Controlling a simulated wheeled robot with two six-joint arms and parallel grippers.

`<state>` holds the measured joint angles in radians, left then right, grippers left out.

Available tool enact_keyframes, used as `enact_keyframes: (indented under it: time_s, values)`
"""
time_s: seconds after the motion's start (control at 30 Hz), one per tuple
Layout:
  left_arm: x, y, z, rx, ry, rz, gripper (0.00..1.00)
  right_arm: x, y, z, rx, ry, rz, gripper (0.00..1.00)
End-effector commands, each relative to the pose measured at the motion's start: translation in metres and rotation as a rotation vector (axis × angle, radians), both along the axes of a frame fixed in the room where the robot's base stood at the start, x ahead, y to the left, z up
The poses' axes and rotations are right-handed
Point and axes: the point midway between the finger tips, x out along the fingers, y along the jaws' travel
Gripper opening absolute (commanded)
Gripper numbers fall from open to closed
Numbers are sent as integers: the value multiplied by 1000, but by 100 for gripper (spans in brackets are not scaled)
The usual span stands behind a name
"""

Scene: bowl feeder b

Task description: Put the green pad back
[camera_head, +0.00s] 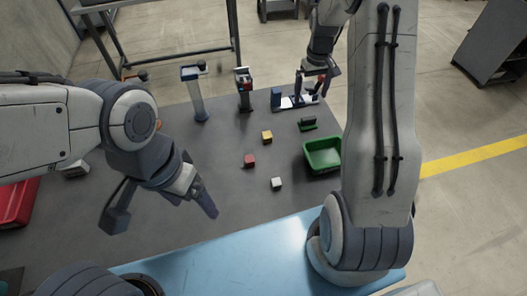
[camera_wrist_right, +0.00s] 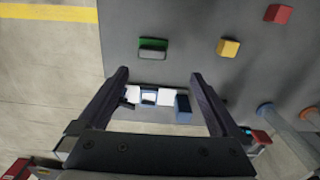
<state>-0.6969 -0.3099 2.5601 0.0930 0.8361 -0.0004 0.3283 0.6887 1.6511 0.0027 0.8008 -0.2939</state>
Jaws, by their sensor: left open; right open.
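A small green piece with a dark grey block on it, likely the green pad (camera_head: 307,126), lies on the dark table just behind the green bin. In the right wrist view the green piece (camera_wrist_right: 153,41) is beyond my fingertips, its grey part on the near side. My right gripper (camera_head: 314,84) is open at the far right of the table, over a white fixture (camera_head: 289,102) with a blue block. In the right wrist view my right gripper (camera_wrist_right: 158,75) has nothing clearly between its fingers; the fixture (camera_wrist_right: 166,97) shows below. My left gripper (camera_head: 203,197) is open and empty over the left-front table.
A green bin (camera_head: 323,167) stands at the right. A yellow block (camera_head: 267,136), a red block (camera_head: 250,160) and a white block (camera_head: 277,184) lie mid-table. A red bin (camera_head: 17,204) is at left.

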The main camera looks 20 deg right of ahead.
Motion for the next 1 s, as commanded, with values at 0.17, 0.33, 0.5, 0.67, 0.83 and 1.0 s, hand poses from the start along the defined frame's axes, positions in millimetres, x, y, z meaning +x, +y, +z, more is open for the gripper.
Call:
enact_keyframes:
  time_s: [0.17, 0.33, 0.5, 0.67, 0.83, 1.0]
  values:
    - [0, 0, 0, 0, 0, 0, 81, -26, 117, 55, 11, -23, 162, 100]
    - [0, 0, 0, 0, 0, 0, 81, -121, 235, 103, 37, -35, 371, 100]
    - [0, 0, 0, 0, 0, 0, 81, -228, 284, 119, 64, -38, 549, 100]
    - [0, 0, 0, 0, 0, 0, 81, -288, 290, 118, 80, -33, 646, 100]
    - [0, 0, 0, 0, 0, 0, 81, -307, 288, 116, 85, -30, 674, 100]
    - [0, 0, 0, 0, 0, 0, 81, -306, 288, 115, 84, -29, 673, 100]
